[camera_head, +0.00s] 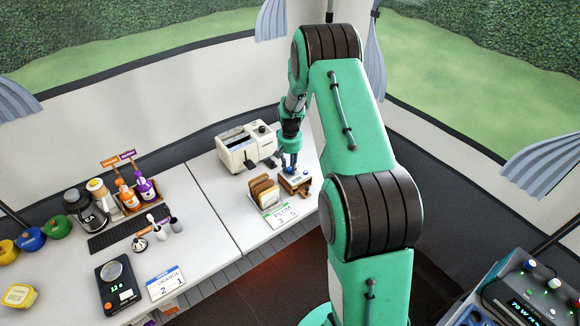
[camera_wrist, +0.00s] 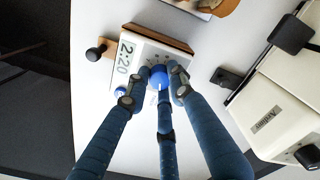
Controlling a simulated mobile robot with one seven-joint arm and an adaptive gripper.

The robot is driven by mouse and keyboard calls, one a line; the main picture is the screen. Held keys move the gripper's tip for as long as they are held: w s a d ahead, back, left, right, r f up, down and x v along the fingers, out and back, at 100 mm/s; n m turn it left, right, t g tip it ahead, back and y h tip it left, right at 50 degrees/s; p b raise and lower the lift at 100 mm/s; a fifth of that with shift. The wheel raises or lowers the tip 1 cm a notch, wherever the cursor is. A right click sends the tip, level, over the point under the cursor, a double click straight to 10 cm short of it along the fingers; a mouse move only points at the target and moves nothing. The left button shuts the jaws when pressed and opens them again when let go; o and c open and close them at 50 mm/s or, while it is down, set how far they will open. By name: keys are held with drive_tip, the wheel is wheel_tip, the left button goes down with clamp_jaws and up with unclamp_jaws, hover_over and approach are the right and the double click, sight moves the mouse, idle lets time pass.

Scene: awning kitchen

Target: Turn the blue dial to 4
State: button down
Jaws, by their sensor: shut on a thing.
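A small white device (camera_wrist: 140,45) with wooden sides lies under my gripper. Its display shows what looks like 2:20. In the wrist view the blue dial (camera_wrist: 158,72) sits on its face, and a smaller blue knob (camera_wrist: 120,91) is near the edge. The fingers of my gripper (camera_wrist: 157,83) close around the blue dial and partly cover it. Any marks around the dial are too small or hidden to read. In the head view my gripper (camera_head: 291,163) points down at the device (camera_head: 296,184) on the white counter.
A cream toaster (camera_head: 240,149) stands close beside the device, also at right in the wrist view. A rack of toast (camera_head: 264,191) and a PLUM 3 5 card (camera_head: 283,215) are in front. A scale (camera_head: 118,286) and bottles stand further left. A control panel (camera_head: 530,295) is lower right.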

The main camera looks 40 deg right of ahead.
sight(290, 168)
drive_tip(key=m, duration=0.4)
drive_tip(key=shift+m+p, duration=0.3)
drive_tip(key=shift+p, duration=0.1)
drive_tip(key=m, duration=0.4)
drive_tip(key=shift+m+p, duration=0.3)
drive_tip(key=shift+m, duration=0.1)
drive_tip(key=c, duration=1.5)
unclamp_jaws()
drive_tip(key=shift+r, duration=6)
